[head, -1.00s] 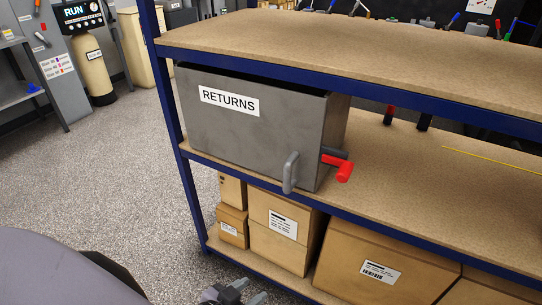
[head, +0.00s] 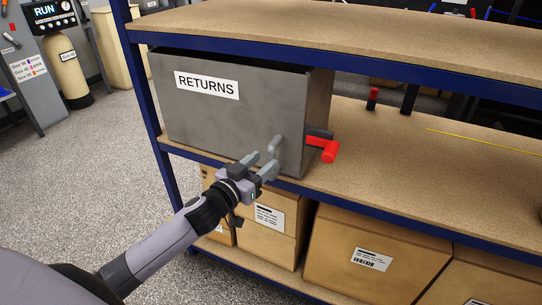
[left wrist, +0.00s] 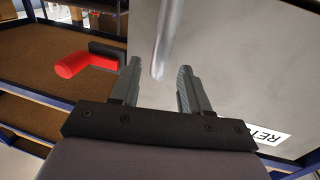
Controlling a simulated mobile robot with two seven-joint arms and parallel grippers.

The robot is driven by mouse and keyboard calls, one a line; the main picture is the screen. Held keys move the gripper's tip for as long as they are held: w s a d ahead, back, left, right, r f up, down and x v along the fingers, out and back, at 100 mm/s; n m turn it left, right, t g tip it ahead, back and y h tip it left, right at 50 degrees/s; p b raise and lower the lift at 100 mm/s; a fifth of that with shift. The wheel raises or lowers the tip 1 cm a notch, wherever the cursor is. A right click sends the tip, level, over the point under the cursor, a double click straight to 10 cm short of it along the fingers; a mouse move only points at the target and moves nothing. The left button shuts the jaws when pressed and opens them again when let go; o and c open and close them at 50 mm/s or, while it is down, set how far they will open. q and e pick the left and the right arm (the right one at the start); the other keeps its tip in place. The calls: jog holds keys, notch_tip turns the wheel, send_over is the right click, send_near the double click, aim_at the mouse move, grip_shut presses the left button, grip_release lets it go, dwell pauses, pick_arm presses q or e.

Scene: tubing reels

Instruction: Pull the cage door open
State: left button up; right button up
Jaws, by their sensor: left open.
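The cage is a grey metal box (head: 220,115) with a RETURNS label on its front, standing on the middle shelf. Its front door looks closed. A grey upright bar handle (head: 277,152) sits low on the right of the front. A red latch lever (head: 325,149) with a dark part sticks out at the right edge. My left gripper (head: 263,163) is open just in front of the handle. In the left wrist view the handle (left wrist: 163,40) shows between the spread fingers (left wrist: 159,68); I cannot tell if they touch it. My right gripper is out of view.
The blue-framed shelf has an upper board (head: 350,40) above the box. Cardboard boxes (head: 375,250) fill the level below. The middle shelf board (head: 420,165) is mostly clear to the right. Open speckled floor (head: 110,150) lies to the left.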

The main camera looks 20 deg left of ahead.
aim_at(268, 158)
pick_arm(q)
jog(key=shift+w+d, duration=0.25)
jog(key=shift+w, duration=0.85)
jog(key=shift+w+d, duration=0.25)
jog(key=shift+w, duration=0.8)
grip_shut()
